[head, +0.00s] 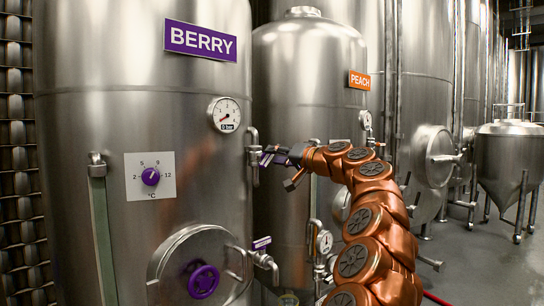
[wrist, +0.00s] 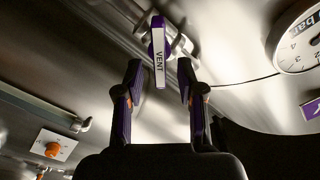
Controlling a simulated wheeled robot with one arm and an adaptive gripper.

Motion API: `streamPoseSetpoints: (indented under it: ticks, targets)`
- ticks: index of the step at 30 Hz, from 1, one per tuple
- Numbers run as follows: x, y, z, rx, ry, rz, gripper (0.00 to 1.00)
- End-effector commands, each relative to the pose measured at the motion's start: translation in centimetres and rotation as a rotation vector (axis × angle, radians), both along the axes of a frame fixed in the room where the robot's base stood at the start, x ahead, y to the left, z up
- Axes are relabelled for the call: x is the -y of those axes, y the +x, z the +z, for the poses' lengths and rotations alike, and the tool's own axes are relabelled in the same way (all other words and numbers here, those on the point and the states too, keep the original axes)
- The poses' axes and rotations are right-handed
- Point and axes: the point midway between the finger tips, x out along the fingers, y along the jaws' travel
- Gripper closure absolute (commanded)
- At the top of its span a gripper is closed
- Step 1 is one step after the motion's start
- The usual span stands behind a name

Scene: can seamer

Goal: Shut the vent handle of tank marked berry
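The tank marked BERRY (head: 90,130), a large steel cylinder with a purple sign (head: 200,40), stands at the left in the head view. In the wrist view its vent handle (wrist: 159,62) is a narrow purple lever with a white VENT label, pointing down the picture from a steel pipe fitting. My gripper (head: 272,157) is at the right side of this tank, at the side pipe. In the wrist view its two dark purple fingers are apart, one on each side of the handle's lower part, with visible gaps. In the head view the handle is too small and covered to make out.
The berry tank carries a pressure gauge (head: 224,114), a purple temperature knob (head: 150,176) and a lower hatch with a purple wheel (head: 203,281). The PEACH tank (head: 300,75) stands close behind my arm. Open floor (head: 480,262) lies at the right.

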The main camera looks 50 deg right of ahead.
Motion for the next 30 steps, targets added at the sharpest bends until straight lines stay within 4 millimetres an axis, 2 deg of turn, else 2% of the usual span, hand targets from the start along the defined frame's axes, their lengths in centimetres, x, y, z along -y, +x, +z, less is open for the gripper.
streamPoseSetpoints:
  ticks: [18, 24, 30]
  targets:
    - [0.0, -7.5, 0.1, 0.003, 0.001, -0.003, 0.62]
    - [-0.2, -8.8, 0.1, 0.002, 0.0, -0.001, 0.62]
    - [-0.2, -9.1, 0.0, 0.001, 0.0, -0.001, 0.62]
